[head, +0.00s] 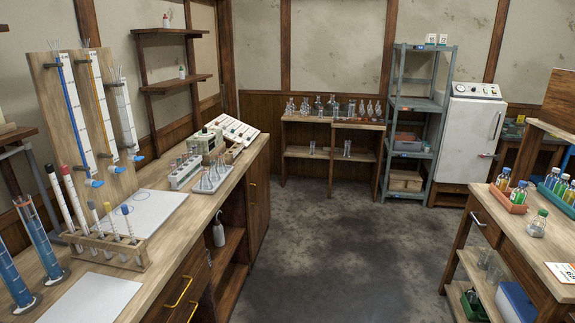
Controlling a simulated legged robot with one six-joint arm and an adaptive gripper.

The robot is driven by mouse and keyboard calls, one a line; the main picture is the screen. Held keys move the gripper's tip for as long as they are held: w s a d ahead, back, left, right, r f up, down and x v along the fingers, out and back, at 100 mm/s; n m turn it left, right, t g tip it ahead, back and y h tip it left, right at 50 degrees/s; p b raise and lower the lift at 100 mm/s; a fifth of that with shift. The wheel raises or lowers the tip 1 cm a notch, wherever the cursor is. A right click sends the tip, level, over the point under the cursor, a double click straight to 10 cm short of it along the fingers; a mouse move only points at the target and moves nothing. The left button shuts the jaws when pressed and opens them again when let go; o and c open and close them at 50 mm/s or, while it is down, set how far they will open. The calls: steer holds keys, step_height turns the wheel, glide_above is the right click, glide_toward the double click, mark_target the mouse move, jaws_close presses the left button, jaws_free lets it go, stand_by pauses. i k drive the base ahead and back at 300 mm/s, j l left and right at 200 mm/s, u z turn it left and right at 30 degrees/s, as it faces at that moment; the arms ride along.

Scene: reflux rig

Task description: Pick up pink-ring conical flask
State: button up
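I cannot make out for certain which flask bears a pink ring; the flasks are small here. A cluster of clear conical flasks (210,180) stands on the left counter, beside a white rack. More clear glassware (330,106) stands on the wooden table against the back wall, with several narrow-necked flasks (369,110) at its right end. My gripper is not in view.
The left wooden counter (165,235) also holds a test tube rack (118,250), burettes and blue cylinders. A grey shelf (410,103) and white cabinet (470,138) stand at the back. A right table (500,218) carries bottles. The middle floor (325,240) is clear.

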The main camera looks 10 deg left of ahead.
mark_target(206, 184)
steer(key=i, duration=1.5)
steer(key=i+u, duration=0.4)
steer(key=i, duration=0.15)
steer(key=i+l+u, duration=0.15)
steer(key=i+u, duration=0.25)
steer(key=i, duration=0.15)
steer(key=i+j+u, duration=0.1)
steer(key=i+u, duration=0.15)
steer(key=u, duration=0.2)
steer(key=i+u, duration=0.3)
steer(key=u, duration=0.15)
steer(key=i+u, duration=0.25)
steer(key=u, duration=0.2)
